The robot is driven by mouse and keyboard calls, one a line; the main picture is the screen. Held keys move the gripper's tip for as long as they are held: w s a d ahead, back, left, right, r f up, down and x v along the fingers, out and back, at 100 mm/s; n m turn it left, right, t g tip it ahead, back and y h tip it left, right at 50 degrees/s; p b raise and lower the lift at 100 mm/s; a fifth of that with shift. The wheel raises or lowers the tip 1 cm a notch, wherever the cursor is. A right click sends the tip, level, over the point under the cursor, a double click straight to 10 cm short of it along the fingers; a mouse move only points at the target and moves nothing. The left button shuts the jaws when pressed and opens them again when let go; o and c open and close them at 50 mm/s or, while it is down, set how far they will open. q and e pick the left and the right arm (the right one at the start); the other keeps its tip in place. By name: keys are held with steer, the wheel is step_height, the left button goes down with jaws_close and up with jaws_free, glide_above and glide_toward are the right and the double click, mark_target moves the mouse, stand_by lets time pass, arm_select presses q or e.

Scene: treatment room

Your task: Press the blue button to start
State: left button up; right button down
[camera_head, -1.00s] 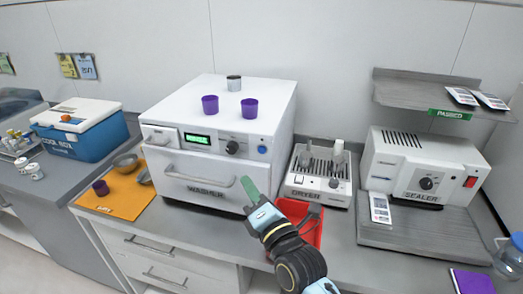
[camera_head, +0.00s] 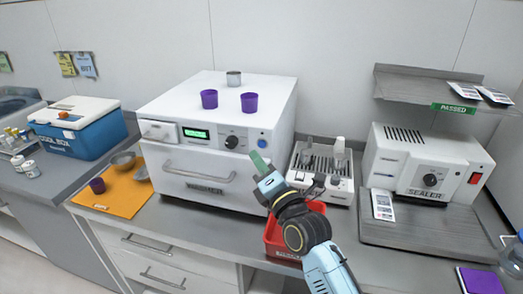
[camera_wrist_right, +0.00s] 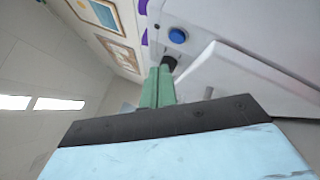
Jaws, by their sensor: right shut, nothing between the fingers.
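The blue button (camera_head: 262,143) is on the right end of the front panel of the white washer (camera_head: 215,165). It also shows in the right wrist view as a round blue button (camera_wrist_right: 177,36) beside a black knob (camera_wrist_right: 169,62). My right gripper (camera_head: 258,158) has green fingers, shut and empty, pointing up at the washer front just below the button. In the right wrist view the fingertips (camera_wrist_right: 160,72) appear close to the knob, with the button beyond them; contact with the button does not show. My left gripper is not in view.
A sealer (camera_head: 425,165) stands farther right. An orange mat (camera_head: 120,200) lies at left.

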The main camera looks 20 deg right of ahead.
mark_target(262, 144)
steer(key=shift+w+d, duration=0.6)
steer(key=shift+w, duration=0.35)
steer(key=shift+w+d, duration=0.1)
stand_by(1.4)
steer(key=shift+w+d, duration=0.15)
steer(key=shift+w, duration=0.1)
steer(key=shift+w+d, duration=0.25)
steer(key=shift+w, duration=0.05)
stand_by(0.8)
steer(key=shift+s+a, duration=0.1)
steer(key=shift+s+a+p, duration=0.4)
steer(key=shift+s+p, duration=0.1)
steer(key=shift+s, duration=0.1)
